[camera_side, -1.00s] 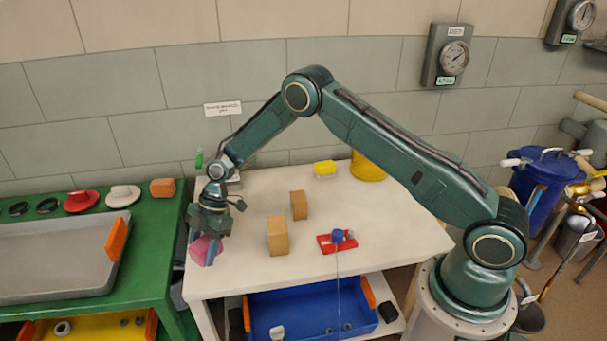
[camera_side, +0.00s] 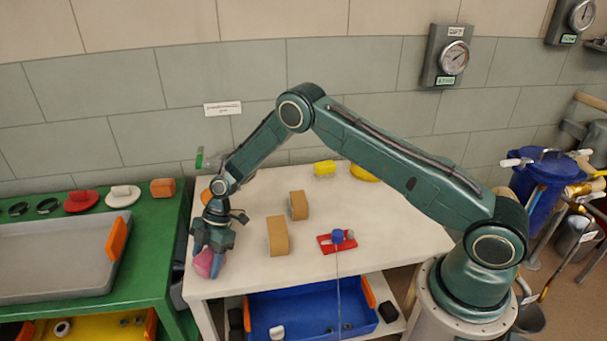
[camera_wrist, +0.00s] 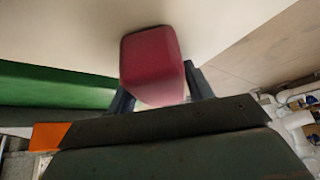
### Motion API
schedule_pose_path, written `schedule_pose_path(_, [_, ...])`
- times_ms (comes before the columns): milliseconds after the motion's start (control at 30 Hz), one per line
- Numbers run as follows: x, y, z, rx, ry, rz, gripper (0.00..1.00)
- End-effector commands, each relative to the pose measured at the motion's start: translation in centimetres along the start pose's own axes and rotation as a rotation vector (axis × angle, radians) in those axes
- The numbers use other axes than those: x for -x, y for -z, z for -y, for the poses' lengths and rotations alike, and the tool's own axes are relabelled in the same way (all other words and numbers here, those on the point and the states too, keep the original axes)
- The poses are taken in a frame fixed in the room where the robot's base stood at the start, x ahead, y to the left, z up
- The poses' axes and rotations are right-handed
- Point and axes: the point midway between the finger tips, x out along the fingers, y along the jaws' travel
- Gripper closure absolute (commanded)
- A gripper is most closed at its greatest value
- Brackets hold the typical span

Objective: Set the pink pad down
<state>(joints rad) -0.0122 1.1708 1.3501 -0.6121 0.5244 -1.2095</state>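The pink pad (camera_side: 207,264) is a rounded block between the fingers of my gripper (camera_side: 211,259). It is over the front left part of the white table (camera_side: 300,192). My gripper points down and is shut on the pad. In the wrist view the pad (camera_wrist: 152,62) shows dark pink, with one blue-grey finger of my gripper (camera_wrist: 160,88) on each side. The pad's lower end in that view is partly hidden by the gripper body. I cannot tell whether the pad touches the table top.
Two tan blocks (camera_side: 277,237) (camera_side: 298,205) stand right of my gripper. A yellow block (camera_side: 325,168) lies at the back. A green bench (camera_side: 147,240) with a grey tray (camera_side: 50,262) is left.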

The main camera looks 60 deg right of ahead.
Motion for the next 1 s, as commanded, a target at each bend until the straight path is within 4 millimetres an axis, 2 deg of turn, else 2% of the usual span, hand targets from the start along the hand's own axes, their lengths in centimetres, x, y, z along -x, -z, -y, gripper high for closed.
schedule_pose_path(33, [0.0, 0.0, 0.0, 0.000, 0.000, 0.000, 0.38])
schedule_pose_path(67, [0.0, 0.0, 0.0, 0.000, 0.000, 0.000, 0.33])
schedule_pose_path(367, [0.1, 0.0, 0.0, 0.000, 0.000, 0.000, 0.33])
schedule_pose_path(567, [0.8, 0.2, -0.1, 0.000, -0.001, 0.000, 0.33])
schedule_pose_path(767, [2.9, 0.2, -0.1, 0.000, -0.002, -0.001, 0.33])
schedule_pose_path(1000, [6.8, 0.1, 0.0, 0.000, -0.003, 0.000, 0.33])
